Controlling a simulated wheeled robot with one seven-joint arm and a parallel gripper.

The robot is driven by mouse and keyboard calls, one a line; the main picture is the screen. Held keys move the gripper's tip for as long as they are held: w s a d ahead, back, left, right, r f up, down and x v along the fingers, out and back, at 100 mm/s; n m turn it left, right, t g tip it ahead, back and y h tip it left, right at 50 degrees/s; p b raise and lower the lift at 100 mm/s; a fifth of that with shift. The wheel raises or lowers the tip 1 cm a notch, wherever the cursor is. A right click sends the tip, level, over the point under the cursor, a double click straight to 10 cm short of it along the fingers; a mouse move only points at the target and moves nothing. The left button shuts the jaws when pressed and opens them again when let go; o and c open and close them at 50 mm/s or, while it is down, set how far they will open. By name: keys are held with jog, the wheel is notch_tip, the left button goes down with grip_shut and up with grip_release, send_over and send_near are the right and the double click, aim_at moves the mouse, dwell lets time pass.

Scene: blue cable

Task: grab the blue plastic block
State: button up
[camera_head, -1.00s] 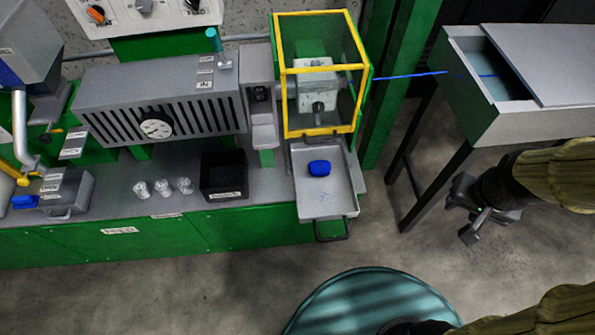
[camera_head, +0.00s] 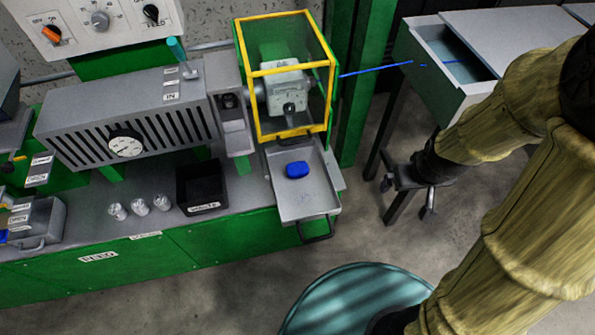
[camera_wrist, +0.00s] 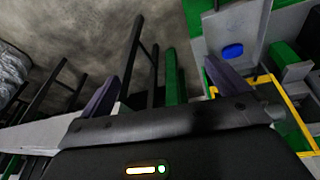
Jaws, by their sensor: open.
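The blue plastic block (camera_head: 297,170) lies on the grey metal tray (camera_head: 305,205) in front of the yellow-framed box. It also shows in the wrist view (camera_wrist: 233,51), near the upper right, beyond one finger. My gripper (camera_head: 407,196) is to the right of the tray, apart from the block, over the floor near the legs of the grey table. In the wrist view my gripper (camera_wrist: 165,82) has its two fingers spread wide with nothing between them.
The yellow-framed guard box (camera_head: 285,80) stands behind the tray. A black bin (camera_head: 200,187) and several small clear cups (camera_head: 139,207) are left of it. A grey table with an open compartment (camera_head: 455,60) is at the right, with a blue cable (camera_head: 375,70) running to it.

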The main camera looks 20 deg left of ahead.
aim_at(300, 167)
jog(key=w+a+f+n+t+b, duration=0.3)
jog(key=a+f+n, duration=0.2)
jog(key=f+n, duration=0.55)
jog(key=w+a+f+n+t+b, duration=0.25)
jog(key=a+f+n+b, duration=0.2)
jog(key=f+n, duration=0.55)
jog(key=a+f+n+t+y+b, duration=0.1)
jog(key=a+n+y, duration=0.1)
jog(key=a+n, duration=0.2)
jog(key=s+a+f+n+y+b, duration=0.1)
jog(key=a+f+n+y, duration=0.1)
jog(key=a+n, duration=0.3)
jog(key=s+a+f+n+t+y+b, duration=0.1)
jog(key=a+n+y, duration=0.2)
jog(key=n, duration=0.6)
jog(key=shift+a+f+t+b, duration=0.3)
jog(key=shift+a+f+t, duration=0.05)
jog(key=shift+a, duration=0.35)
jog(key=x, duration=1.2)
jog(key=shift+w+f, duration=0.1)
jog(key=shift+f, duration=0.1)
